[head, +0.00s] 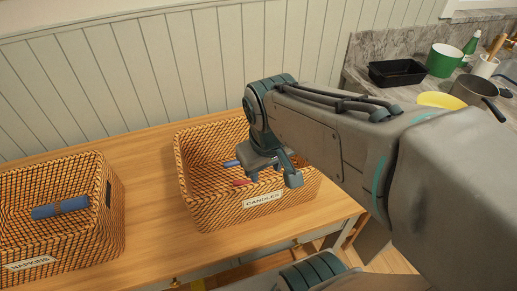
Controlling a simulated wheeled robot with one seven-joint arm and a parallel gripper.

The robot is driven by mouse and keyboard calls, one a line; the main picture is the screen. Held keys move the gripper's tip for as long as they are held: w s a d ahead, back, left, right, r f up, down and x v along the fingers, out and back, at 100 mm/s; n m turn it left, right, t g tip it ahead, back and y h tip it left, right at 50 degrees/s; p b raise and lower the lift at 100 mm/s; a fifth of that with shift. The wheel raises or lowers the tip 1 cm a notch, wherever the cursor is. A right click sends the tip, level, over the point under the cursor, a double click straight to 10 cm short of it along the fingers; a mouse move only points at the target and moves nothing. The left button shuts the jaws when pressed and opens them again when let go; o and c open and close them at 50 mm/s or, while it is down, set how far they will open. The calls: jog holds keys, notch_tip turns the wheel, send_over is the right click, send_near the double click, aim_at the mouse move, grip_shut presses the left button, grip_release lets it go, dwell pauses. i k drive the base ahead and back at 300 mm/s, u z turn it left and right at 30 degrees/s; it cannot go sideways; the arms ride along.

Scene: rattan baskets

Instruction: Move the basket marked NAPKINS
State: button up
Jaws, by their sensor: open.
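The basket marked NAPKINS (110,232) is woven rattan and stands on the wooden table at the left. Its left side is cut off by the picture edge. A white label on its front reads NAPKINS, and a blue roll with a brown band (60,207) lies inside it. A second rattan basket marked CANDLES (205,216) stands to its right, with a blue item (231,163) and a red item (241,182) inside. My gripper (273,178) is open over the CANDLES basket, well to the right of the NAPKINS basket. My arm hides part of the CANDLES basket.
The wooden table (150,195) has a bare strip between the two baskets. A panelled wall (160,70) rises behind.

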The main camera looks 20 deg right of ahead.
aim_at(31, 250)
jog(key=u, duration=0.05)
jog(key=k, duration=0.5)
jog(key=u, duration=0.95)
jog(key=i, duration=0.15)
jog(key=u, duration=1.8)
jog(key=i, duration=0.75)
jog(key=z, duration=1.45)
